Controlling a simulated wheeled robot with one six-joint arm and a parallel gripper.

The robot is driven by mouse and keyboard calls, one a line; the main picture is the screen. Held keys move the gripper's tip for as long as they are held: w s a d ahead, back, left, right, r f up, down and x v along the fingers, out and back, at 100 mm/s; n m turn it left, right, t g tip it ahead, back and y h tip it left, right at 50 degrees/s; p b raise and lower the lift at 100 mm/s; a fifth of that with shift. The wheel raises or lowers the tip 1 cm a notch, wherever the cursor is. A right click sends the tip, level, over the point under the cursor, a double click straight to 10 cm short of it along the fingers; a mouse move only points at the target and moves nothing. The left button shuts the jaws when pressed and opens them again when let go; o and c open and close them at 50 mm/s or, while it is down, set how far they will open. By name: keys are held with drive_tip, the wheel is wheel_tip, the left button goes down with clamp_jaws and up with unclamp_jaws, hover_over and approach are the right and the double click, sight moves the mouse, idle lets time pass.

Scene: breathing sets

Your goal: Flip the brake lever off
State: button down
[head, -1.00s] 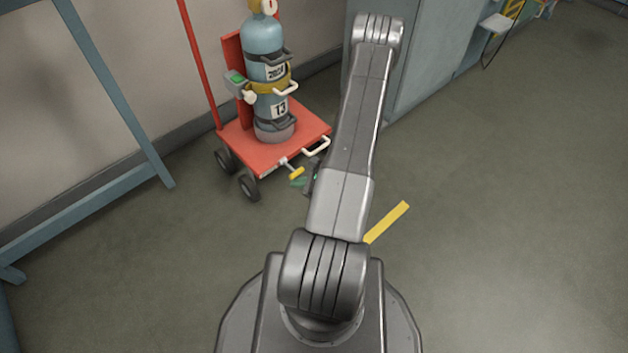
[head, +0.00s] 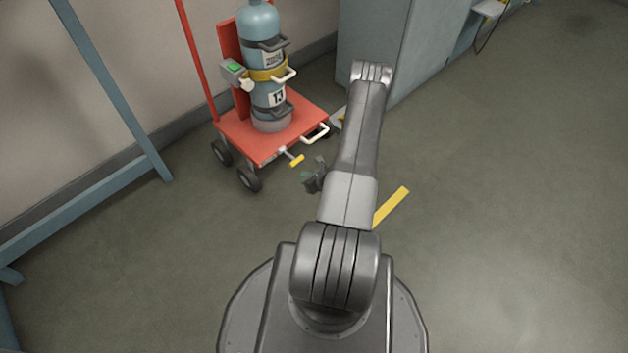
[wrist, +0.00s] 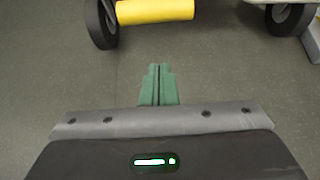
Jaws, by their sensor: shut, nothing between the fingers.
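The brake lever (head: 297,160) has a yellow grip on a short pale stem and sticks out from the front edge of the red cart. In the wrist view the yellow grip (wrist: 155,11) lies across the top edge, ahead of the fingertips. My gripper (head: 305,178) is just below and right of the lever in the head view, partly hidden by my arm. In the wrist view my gripper's green fingers (wrist: 158,68) are together and empty, with bare floor between them and the grip.
The red cart (head: 240,137) carries a blue-grey cylinder (head: 268,60) with a yellow band. A white handle (head: 316,134) stands right of the lever. Cart wheels show in the wrist view (wrist: 100,22). A grey cabinet (head: 372,45) stands behind. The floor at right is open.

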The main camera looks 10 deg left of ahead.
sight(297, 160)
drive_tip(key=a+r, duration=0.1)
drive_tip(key=w+r, duration=0.1)
drive_tip(key=r, duration=0.1)
drive_tip(key=shift+w+a, duration=0.1)
drive_tip(key=shift+a, duration=0.25)
drive_tip(key=shift+r, duration=0.15)
drive_tip(key=r+h, duration=0.1)
drive_tip(key=r+g+h+p, duration=0.1)
drive_tip(key=shift+w+a+r, duration=0.15)
drive_tip(key=shift+a+r, duration=0.05)
drive_tip(key=shift+r, duration=0.15)
drive_tip(key=shift+w+a+r+g, duration=0.15)
drive_tip(key=shift+r+g, duration=0.25)
drive_tip(key=shift+r, duration=0.25)
